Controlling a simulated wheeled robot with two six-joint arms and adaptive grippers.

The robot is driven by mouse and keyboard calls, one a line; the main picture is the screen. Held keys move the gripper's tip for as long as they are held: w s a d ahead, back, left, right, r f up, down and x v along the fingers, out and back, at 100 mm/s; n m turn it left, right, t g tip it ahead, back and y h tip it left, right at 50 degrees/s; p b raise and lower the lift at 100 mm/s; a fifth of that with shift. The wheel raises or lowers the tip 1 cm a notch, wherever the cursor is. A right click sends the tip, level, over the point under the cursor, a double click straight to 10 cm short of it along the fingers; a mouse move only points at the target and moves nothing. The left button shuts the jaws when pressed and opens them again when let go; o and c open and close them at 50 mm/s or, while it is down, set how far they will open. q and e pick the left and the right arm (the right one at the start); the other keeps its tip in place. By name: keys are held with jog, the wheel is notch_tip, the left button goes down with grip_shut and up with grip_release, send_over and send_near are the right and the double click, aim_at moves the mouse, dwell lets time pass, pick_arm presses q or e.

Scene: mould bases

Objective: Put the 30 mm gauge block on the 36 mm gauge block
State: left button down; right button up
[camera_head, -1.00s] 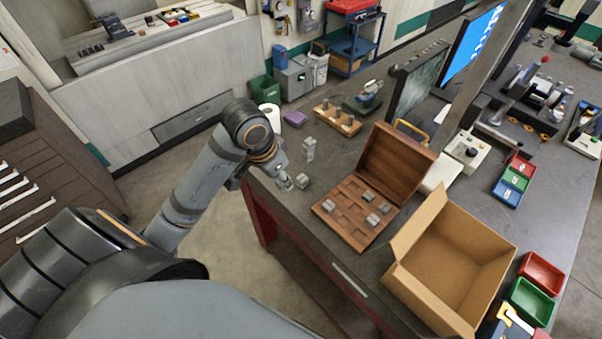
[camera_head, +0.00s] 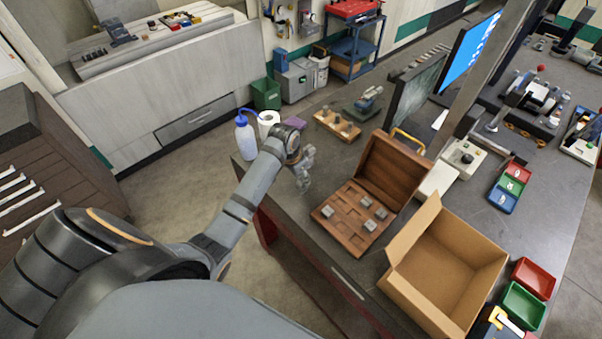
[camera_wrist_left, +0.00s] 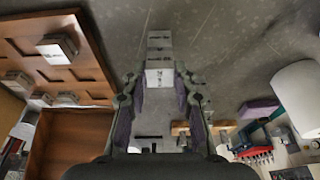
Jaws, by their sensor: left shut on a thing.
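My left gripper (camera_head: 303,168) is over the table near its left edge, beside the wooden gauge block case (camera_head: 330,217). In the left wrist view, my left gripper (camera_wrist_left: 160,90) is shut on a light grey gauge block (camera_wrist_left: 160,77) between its fingertips. A stack of grey gauge blocks (camera_wrist_left: 159,43) lines up directly beyond the held block. I cannot tell whether they touch, and I cannot read the size markings. In the head view, the gripper largely hides these blocks. My right gripper is not in view.
Several grey blocks (camera_head: 367,201) sit in the case. A cardboard box (camera_head: 460,255) stands right of it. A wooden holder (camera_head: 337,126), a white roll (camera_head: 267,122) and a blue-capped bottle (camera_head: 245,137) stand toward the back. Bare table lies between the gripper and the holder.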

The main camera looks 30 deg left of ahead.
pick_arm(q)
jog(key=shift+f, duration=0.15)
jog(key=shift+s, duration=0.1)
jog(key=c, duration=1.1)
grip_release()
jog(key=shift+f, duration=0.15)
jog(key=shift+o, duration=0.2)
jog(key=b+v, duration=0.4)
jog(key=v, duration=0.8)
